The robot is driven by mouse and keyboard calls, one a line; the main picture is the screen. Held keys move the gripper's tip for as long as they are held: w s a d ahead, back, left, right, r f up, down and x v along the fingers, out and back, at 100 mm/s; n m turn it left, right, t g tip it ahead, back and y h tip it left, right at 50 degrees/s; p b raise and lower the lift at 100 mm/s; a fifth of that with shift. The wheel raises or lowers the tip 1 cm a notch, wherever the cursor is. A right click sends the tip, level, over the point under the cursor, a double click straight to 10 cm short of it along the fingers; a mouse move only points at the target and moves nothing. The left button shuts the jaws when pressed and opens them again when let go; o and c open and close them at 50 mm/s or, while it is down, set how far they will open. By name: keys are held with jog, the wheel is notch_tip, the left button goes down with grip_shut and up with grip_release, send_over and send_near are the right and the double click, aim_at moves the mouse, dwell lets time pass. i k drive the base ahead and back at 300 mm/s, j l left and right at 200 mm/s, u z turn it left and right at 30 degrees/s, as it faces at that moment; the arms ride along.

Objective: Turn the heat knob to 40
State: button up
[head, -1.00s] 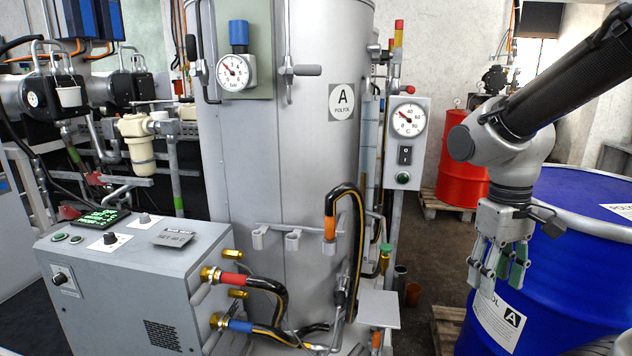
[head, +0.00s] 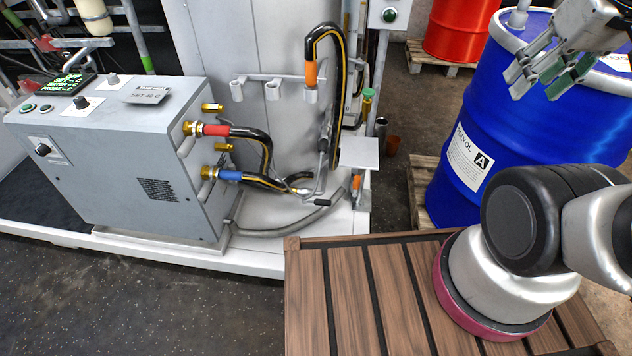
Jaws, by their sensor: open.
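The grey heater cabinet (head: 130,165) stands at the left. Its sloped top carries a black knob (head: 82,102) on a white dial plate, a smaller grey knob (head: 112,79), a lit green display (head: 66,84) and a tilted label plate (head: 148,93) that seems to read 40 C. Another black knob (head: 42,149) is on its front face. Which one is the heat knob, and where each points, is too small to tell. My gripper (head: 537,84) is at the upper right, open and empty, above the blue drum, far from the knobs.
Red and blue banded hoses (head: 262,140) leave the cabinet's right side. The silver tank (head: 265,50) stands behind. A blue drum (head: 480,120) on a pallet and a red drum (head: 460,30) are at right. Dark floor (head: 150,295) is clear before the cabinet.

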aim_at(80, 103)
jog(key=u, duration=1.4)
jog(key=i+j, duration=0.4)
jog(key=i+j+u, duration=0.1)
jog(key=i+j, duration=0.25)
jog(key=i, duration=0.15)
jog(key=i+j, duration=0.35)
jog(key=i, duration=0.15)
jog(key=i+j+u, duration=0.1)
jog(key=i+j, duration=0.25)
jog(key=i, duration=0.1)
